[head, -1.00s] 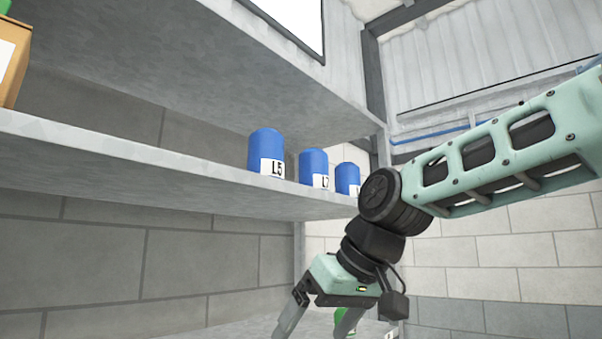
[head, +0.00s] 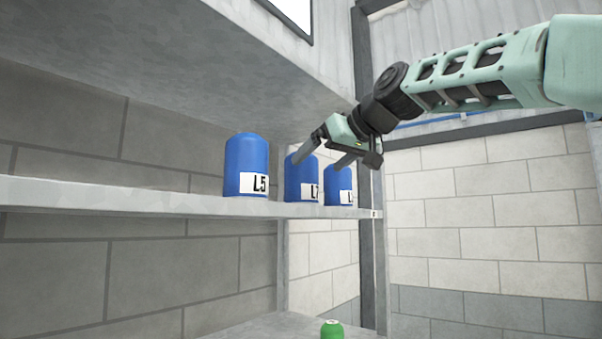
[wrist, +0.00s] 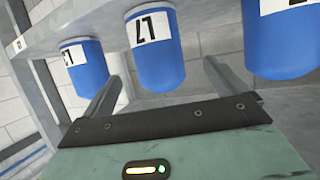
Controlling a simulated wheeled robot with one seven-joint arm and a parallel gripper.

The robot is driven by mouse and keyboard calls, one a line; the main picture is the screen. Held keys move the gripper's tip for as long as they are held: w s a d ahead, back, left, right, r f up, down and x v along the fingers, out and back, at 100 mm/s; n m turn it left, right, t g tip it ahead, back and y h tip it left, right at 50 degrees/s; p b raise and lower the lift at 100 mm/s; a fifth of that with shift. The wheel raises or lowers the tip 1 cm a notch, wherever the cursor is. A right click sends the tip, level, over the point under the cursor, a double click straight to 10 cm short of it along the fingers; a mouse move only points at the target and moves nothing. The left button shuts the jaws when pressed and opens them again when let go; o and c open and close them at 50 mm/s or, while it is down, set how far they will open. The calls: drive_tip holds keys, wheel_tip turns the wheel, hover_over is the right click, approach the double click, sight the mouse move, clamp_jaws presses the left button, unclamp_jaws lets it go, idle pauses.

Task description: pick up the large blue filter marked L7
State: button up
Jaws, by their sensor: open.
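The blue filter marked L7 (head: 300,180) stands upright on the shelf, in the middle of a row of three blue filters. In the wrist view the same filter (wrist: 156,65) appears upside down, its white label reading L7, between the lines of my two fingers. My gripper (head: 318,161) is open and empty, in front of the row at about the height of the filters' upper parts. One finger overlaps the L7 filter in the head view. I cannot tell whether it touches.
A blue filter marked L5 (head: 246,160) stands left of L7. Another blue filter (head: 338,182), its label partly unreadable, stands close on the right. The shelf edge (head: 130,197) runs below them, with another shelf above. A green object (head: 332,330) sits lower down.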

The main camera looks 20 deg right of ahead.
sight(311, 169)
drive_tip(key=p+x, duration=0.1)
drive_tip(key=x, duration=0.2)
drive_tip(key=shift+w+a+f, duration=0.1)
drive_tip(key=shift+w, duration=0.05)
drive_tip(key=shift+f+p+x, duration=0.15)
drive_tip(key=shift+p+x, duration=0.65)
drive_tip(key=shift+x, duration=0.55)
drive_tip(key=shift+f+p+x, duration=0.15)
drive_tip(key=shift+p+x, duration=0.65)
drive_tip(key=shift+x, duration=0.55)
drive_tip(key=shift+d, duration=0.25)
drive_tip(key=c, duration=1.4)
drive_tip(key=shift+r, duration=0.15)
